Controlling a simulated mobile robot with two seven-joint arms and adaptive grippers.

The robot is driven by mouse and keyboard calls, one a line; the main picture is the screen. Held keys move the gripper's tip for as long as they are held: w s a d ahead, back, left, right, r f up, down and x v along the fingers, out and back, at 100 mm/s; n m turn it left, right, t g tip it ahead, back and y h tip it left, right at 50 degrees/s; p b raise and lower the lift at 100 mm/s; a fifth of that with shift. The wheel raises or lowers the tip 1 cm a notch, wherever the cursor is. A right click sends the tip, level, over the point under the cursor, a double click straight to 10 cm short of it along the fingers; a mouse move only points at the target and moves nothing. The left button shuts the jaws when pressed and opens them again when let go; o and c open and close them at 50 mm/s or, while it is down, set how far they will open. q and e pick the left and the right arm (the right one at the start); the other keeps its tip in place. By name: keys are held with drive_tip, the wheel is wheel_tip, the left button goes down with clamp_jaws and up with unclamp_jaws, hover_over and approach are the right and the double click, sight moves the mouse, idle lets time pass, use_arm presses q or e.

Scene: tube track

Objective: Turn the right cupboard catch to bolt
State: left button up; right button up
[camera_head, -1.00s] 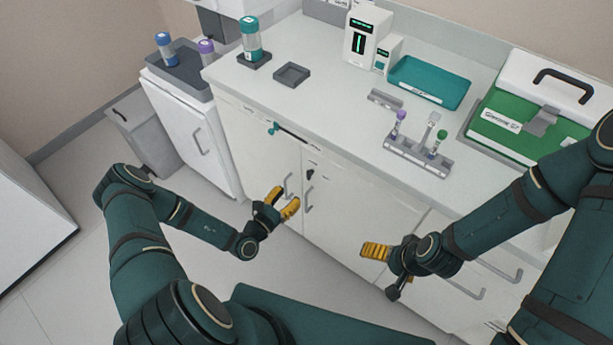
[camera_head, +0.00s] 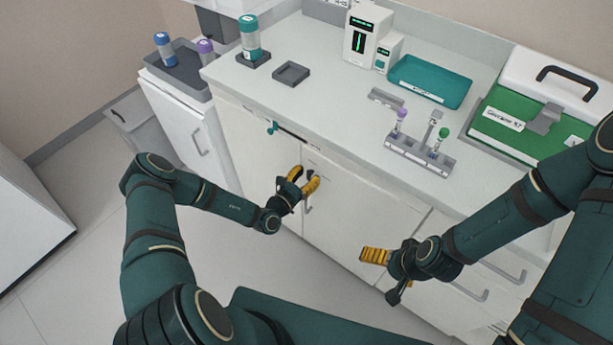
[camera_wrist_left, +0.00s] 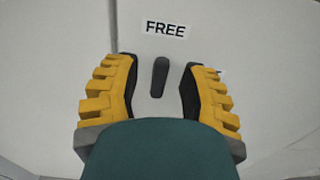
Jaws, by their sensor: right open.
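The right cupboard catch (camera_wrist_left: 160,77) is a small dark lever on the pale cupboard front. In the left wrist view it stands upright, below a label (camera_wrist_left: 166,29) reading FREE. My left gripper (camera_head: 306,181) is open, with one yellow finger on each side of the catch and a visible gap to both. In the left wrist view the gripper (camera_wrist_left: 159,90) frames the lever. In the head view the gripper hides the catch. A second label is mostly hidden behind the right finger. My right gripper (camera_head: 375,257) hangs open and empty in front of the cabinet, further right.
A bar handle (camera_head: 309,203) sits just below my left gripper. A teal knob (camera_head: 272,128) is on the cabinet to the left. The countertop (camera_head: 330,105) above carries a tube rack (camera_head: 418,155), a teal tray (camera_head: 430,80) and a green case (camera_head: 520,120). The floor in front is clear.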

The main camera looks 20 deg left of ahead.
use_arm(q)
clamp_jaws()
drive_tip(key=shift+n, duration=0.4)
drive_tip(key=n+p, duration=0.1)
drive_tip(key=n, duration=0.1)
drive_tip(key=shift+n, duration=0.4)
drive_tip(key=n+p, duration=0.1)
drive_tip(key=n, duration=0.2)
drive_tip(key=shift+a+n, duration=0.15)
drive_tip(key=shift+n, duration=0.15)
drive_tip(key=n, duration=0.5)
drive_tip(key=shift+f, duration=0.15)
drive_tip(key=n, duration=0.5)
drive_tip(key=shift+w+n+b, duration=0.1)
drive_tip(key=shift+n+b, duration=0.2)
